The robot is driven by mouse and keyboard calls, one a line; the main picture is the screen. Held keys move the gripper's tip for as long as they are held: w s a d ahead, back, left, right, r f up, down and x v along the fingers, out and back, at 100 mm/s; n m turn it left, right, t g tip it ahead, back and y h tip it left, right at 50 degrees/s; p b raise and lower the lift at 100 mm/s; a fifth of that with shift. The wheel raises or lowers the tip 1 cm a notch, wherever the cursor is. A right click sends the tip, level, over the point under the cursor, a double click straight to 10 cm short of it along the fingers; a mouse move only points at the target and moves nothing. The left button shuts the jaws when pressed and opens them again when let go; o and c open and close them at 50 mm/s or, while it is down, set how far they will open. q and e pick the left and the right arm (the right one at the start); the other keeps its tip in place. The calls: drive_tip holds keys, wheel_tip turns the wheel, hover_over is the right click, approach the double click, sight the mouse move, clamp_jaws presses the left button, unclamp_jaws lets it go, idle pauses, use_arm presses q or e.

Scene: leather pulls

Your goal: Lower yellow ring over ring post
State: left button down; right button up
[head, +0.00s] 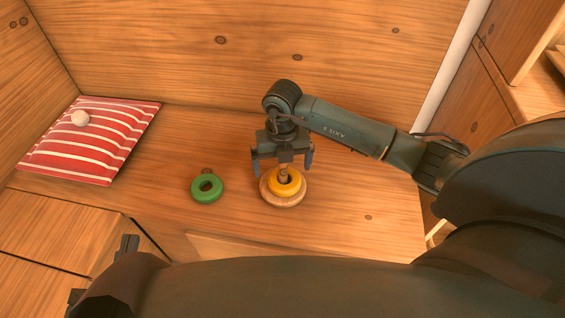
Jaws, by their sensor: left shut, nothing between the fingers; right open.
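The yellow ring (288,190) is around the ring post (284,177) and appears low on its round wooden base (283,204). My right gripper (283,168) is open right above the ring, with its fingers to either side of the post's top and nothing held. The gripper hides part of the post and the ring's far side. My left gripper (128,244) is shut and empty at the lower left, away from the ring and post.
A green ring (207,197) lies on the wooden surface (350,205) left of the post base. Wooden walls close off the back and left. The surface right of the post is clear.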

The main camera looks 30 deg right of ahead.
wheel_tip(320, 180, up, 12)
drive_tip(key=p, duration=0.3)
drive_tip(key=shift+f+p, duration=0.1)
drive_tip(key=shift+p, duration=0.2)
use_arm(q)
drive_tip(key=shift+a+n+g+y, duration=0.6)
drive_tip(key=shift+n+g+y, duration=0.1)
drive_tip(key=shift+g+y, duration=0.25)
use_arm(e)
drive_tip(key=shift+r, duration=0.7)
